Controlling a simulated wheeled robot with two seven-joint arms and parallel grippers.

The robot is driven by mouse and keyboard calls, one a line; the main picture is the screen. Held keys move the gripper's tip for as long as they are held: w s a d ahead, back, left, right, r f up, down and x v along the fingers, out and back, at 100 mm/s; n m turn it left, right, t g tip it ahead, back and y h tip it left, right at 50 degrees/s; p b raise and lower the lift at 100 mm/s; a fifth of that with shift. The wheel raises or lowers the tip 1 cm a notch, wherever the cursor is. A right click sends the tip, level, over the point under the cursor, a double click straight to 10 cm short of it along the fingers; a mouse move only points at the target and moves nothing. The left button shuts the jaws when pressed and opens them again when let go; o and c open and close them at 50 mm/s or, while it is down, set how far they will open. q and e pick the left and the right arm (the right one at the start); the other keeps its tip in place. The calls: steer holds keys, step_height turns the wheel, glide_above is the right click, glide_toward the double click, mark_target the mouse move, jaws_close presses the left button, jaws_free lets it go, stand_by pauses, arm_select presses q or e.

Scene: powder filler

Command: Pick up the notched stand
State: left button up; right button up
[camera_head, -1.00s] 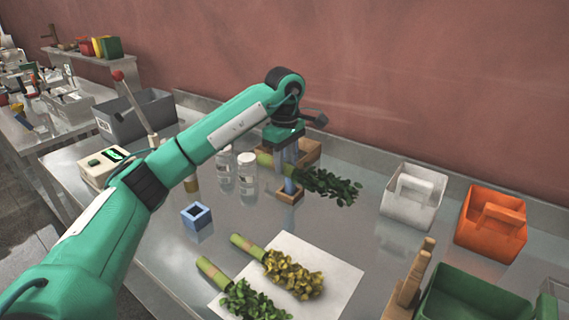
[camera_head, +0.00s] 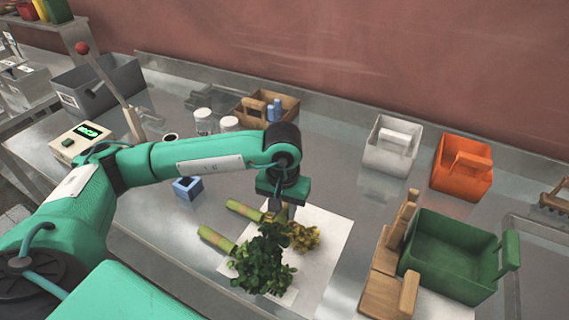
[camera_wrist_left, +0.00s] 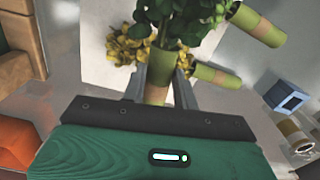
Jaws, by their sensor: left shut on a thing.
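A light wooden piece with uprights, which looks like the notched stand (camera_head: 384,262), stands at the right beside the green crate. Wood at the left edge of the left wrist view (camera_wrist_left: 22,68) seems to be the same piece. My left gripper (camera_head: 283,206) is well to the left of it, above the white sheet. It is shut on a leafy green bundle (camera_head: 262,262), around its wrapped green stem in the left wrist view (camera_wrist_left: 158,75). The leaves hide part of the bundles below. My right gripper is not in view.
The green crate (camera_head: 460,250), orange crate (camera_head: 462,175) and white crate (camera_head: 390,150) stand right. A blue block (camera_head: 187,188), jars and wooden box (camera_head: 250,108) are left.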

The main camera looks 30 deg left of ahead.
mark_target(275, 235)
arm_select(q)
steer(key=shift+s+d+f+m, duration=0.1)
steer(key=shift+s+d+m, duration=0.1)
steer(key=shift+s+m, duration=0.3)
steer(key=shift+s+d+f+m, duration=0.1)
steer(key=shift+s+d+m, duration=0.1)
steer(key=shift+s, duration=0.55)
steer(key=shift+f, duration=0.1)
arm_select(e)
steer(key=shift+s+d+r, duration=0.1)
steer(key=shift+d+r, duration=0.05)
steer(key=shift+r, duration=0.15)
